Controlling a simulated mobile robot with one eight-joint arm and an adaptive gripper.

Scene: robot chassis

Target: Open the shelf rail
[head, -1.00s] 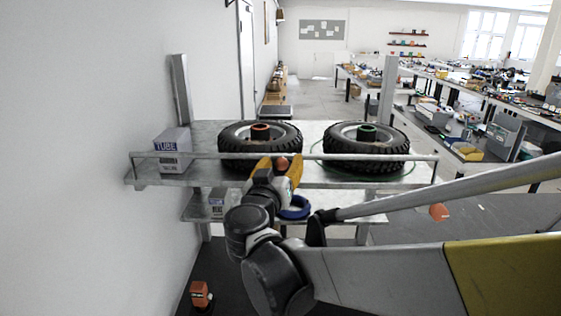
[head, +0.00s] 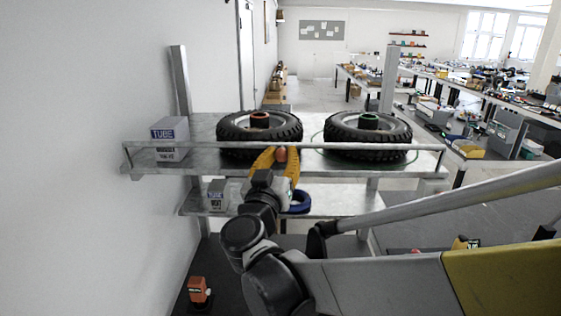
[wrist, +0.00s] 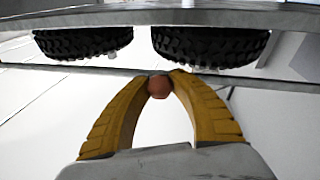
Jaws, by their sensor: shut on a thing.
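The shelf rail (head: 210,146) is a thin grey bar across the front of the upper metal shelf (head: 310,169), a little above its front edge. A small orange-brown knob (head: 281,155) shows at the middle of the rail. My gripper (head: 277,153) has yellow fingers and reaches up to it from the front. In the wrist view, my gripper (wrist: 160,78) has its fingertips closed around the knob (wrist: 159,86), just below the rail (wrist: 100,71). The fingertips partly hide the knob, so its joint with the rail is unclear.
Two black tyres (head: 259,135) (head: 367,137) and a grey box labelled TUBE (head: 170,138) stand on the upper shelf behind the rail. The lower shelf (head: 335,203) holds a small box (head: 216,196) and a blue ring (head: 298,203). A wall (head: 70,150) bounds the left side.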

